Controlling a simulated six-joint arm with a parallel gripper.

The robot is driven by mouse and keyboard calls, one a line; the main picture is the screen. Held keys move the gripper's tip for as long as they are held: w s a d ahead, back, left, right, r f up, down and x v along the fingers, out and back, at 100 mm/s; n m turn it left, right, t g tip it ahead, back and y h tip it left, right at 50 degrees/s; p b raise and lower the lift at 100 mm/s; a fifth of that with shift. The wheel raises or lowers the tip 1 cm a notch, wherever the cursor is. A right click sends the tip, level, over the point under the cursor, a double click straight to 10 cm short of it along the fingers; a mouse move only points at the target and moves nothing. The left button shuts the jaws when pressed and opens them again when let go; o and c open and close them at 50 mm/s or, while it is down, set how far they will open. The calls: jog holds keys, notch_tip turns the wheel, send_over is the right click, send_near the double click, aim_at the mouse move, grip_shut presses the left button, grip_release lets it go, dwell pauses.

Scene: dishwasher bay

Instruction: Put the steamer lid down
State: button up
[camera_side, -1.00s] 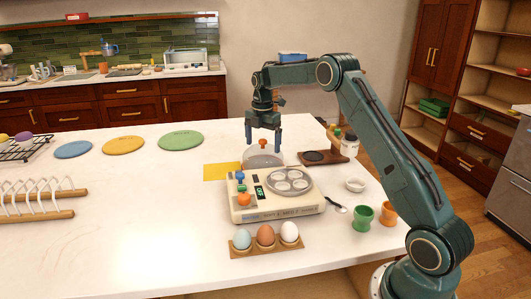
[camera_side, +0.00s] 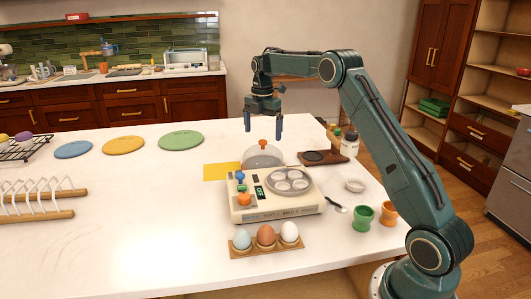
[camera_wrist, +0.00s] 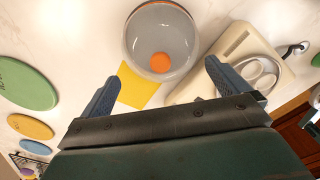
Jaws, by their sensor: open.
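The steamer lid (camera_side: 262,157) is a clear dome with an orange knob (camera_side: 263,143). It rests on the white counter behind the egg steamer (camera_side: 276,196), beside and perhaps partly over a yellow mat (camera_side: 220,171). In the wrist view the lid (camera_wrist: 137,42) lies beyond my fingers, with its orange knob (camera_wrist: 160,62) facing me. My gripper (camera_side: 264,128) is open and empty above the lid, its fingers clear of the knob. The steamer's round tray stands uncovered, and its display reads OFF.
An egg holder (camera_side: 266,250) with three eggs stands in front of the steamer. Green and orange cups (camera_side: 363,217), a small white dish (camera_side: 355,185) and a spoon lie to the right. Bottles and a dark board (camera_side: 323,158) are behind. Coloured discs (camera_side: 123,145) lie far left. The left-middle counter is clear.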

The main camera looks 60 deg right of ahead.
notch_tip(320, 180, up, 8)
jog(key=shift+f, duration=0.25)
dwell(0.7)
jog(key=s+a+r+m+t, duration=0.1)
jog(key=s+a+r+m, duration=0.35)
jog(key=s+a, duration=0.3)
jog(key=s+a+r+m+t, duration=0.2)
jog(key=s+a+r+m, duration=0.2)
jog(key=s+a+r, duration=0.4)
jog(key=s+a+f+m+t, duration=0.1)
jog(key=s+a+f+m, duration=0.2)
jog(key=s, duration=0.3)
jog(key=s+a+f+m, duration=0.3)
jog(key=s+f, duration=0.1)
jog(key=s, duration=0.3)
jog(key=s+a+f+m+t, duration=0.1)
jog(key=s+a+f+m, duration=0.2)
jog(key=s, duration=0.4)
jog(key=shift+a+f+t, duration=0.3)
jog(key=shift+a+f, duration=0.1)
jog(key=shift+f, duration=0.35)
